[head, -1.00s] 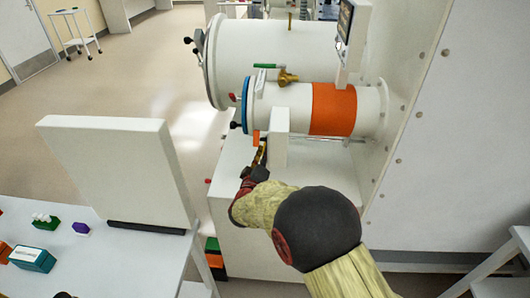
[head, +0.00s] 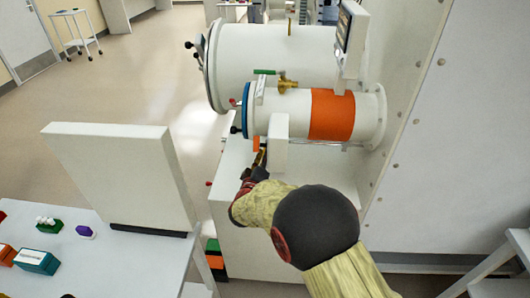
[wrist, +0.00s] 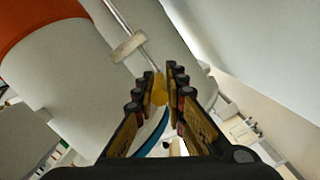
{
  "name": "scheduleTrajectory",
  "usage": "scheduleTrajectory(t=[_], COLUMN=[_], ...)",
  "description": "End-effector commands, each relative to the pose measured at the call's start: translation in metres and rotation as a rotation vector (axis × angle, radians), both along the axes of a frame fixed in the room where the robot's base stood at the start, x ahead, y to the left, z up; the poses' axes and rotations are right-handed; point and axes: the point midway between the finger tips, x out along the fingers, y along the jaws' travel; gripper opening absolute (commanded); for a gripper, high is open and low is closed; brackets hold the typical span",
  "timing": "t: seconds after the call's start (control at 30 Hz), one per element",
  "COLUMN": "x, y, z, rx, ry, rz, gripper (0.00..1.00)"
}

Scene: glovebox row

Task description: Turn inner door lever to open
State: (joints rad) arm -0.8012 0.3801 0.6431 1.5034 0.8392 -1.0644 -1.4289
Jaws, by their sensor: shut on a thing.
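The lever's yellow-orange grip (wrist: 159,90) sits between the fingertips of my gripper (wrist: 160,84) in the wrist view. A thin metal rod (wrist: 122,22) runs from it through a pale block (wrist: 129,46). In the head view an orange piece (head: 257,143) shows at the tip of my gripper (head: 262,158), below the small white antechamber (head: 289,109). My gripper is shut on the grip. The fingers hide part of it. The inner door itself cannot be made out.
A larger white cylinder (head: 270,52) lies behind the small antechamber. A green-handled brass valve (head: 287,82) sits on top of the small one. A white block (head: 279,142) stands close beside my gripper. A table (head: 120,262) with an upright panel (head: 125,175) is at left.

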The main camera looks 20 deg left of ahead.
Motion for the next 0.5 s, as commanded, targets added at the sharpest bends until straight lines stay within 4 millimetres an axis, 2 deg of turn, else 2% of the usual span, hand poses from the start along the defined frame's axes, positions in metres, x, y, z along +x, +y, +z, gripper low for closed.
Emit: scheduleTrajectory(t=[0.03,0.5], x=[0.000,0.000], y=[0.000,0.000], z=[0.006,0.017], rx=[-0.006,-0.040], ry=[0.019,0.163], rz=[0.001,0.001], gripper=[0.00,0.00])
